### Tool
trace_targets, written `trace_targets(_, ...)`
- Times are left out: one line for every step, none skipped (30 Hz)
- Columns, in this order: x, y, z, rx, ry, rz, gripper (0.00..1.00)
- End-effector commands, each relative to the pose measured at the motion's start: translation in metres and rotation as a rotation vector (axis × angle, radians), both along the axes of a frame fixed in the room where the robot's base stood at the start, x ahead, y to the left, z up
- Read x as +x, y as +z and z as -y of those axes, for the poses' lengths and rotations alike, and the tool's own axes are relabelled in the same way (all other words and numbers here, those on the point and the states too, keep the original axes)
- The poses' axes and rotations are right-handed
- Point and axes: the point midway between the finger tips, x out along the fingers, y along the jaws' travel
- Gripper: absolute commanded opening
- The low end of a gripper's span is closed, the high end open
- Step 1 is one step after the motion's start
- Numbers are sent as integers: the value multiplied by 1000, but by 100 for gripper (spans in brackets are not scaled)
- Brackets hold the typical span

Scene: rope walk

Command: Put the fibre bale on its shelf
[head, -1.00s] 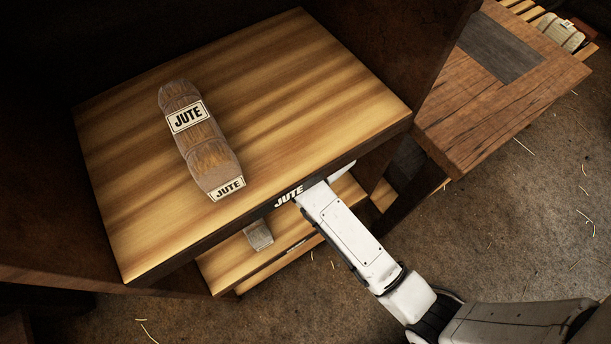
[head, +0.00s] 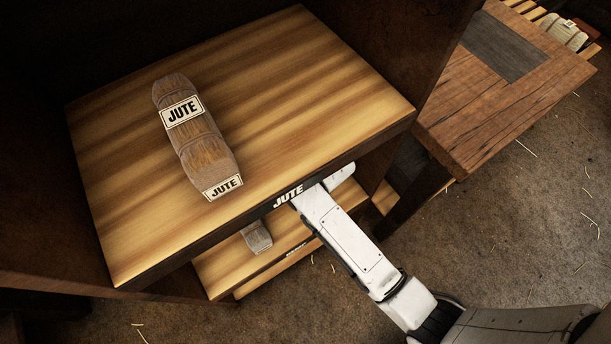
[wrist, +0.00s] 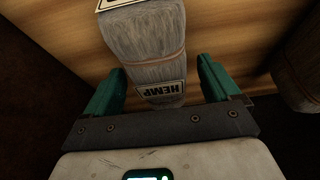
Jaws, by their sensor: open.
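In the wrist view a grey fibre bale (wrist: 150,48) with a HEMP label, upside down in the picture, lies between the two green fingers of my gripper (wrist: 160,82). The fingers are open, one on each side, with a gap visible at the right finger. A brown bale with JUTE labels (head: 197,140) lies on the top shelf (head: 300,80), whose front edge also reads JUTE. In the head view my gripper is hidden under this shelf.
Part of a grey bale (head: 257,237) shows on a lower shelf (head: 225,270), left of my arm. A dark rounded object (wrist: 295,72) is at the right in the wrist view. A wooden table (head: 500,110) stands at the right; floor in front is open.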

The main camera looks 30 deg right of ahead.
Motion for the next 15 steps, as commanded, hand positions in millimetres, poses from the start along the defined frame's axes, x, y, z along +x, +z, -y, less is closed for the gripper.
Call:
trace_targets(0, 0, 0, 0, 0, 0, 89)
trace_targets(0, 0, 0, 0, 0, 0, 89)
trace_targets(0, 1, 0, 0, 0, 0, 89)
trace_targets(0, 2, 0, 0, 0, 0, 89)
trace_targets(0, 4, 0, 0, 0, 0, 89)
trace_targets(-2, 8, 0, 0, 0, 0, 89)
trace_targets(-3, 12, 0, 0, 0, 1, 89)
trace_targets(-4, 16, 0, 0, 0, 1, 89)
trace_targets(-6, 22, 0, 0, 0, 1, 89)
trace_targets(-8, 28, 0, 0, 0, 1, 89)
trace_targets(-11, 34, 0, 0, 0, 1, 89)
trace_targets(-17, 36, 0, 1, 0, -3, 89)
trace_targets(-25, 33, 0, 0, 0, -6, 89)
trace_targets(-32, 33, 0, 0, 0, -6, 89)
trace_targets(-40, 33, 0, 0, 0, -6, 89)
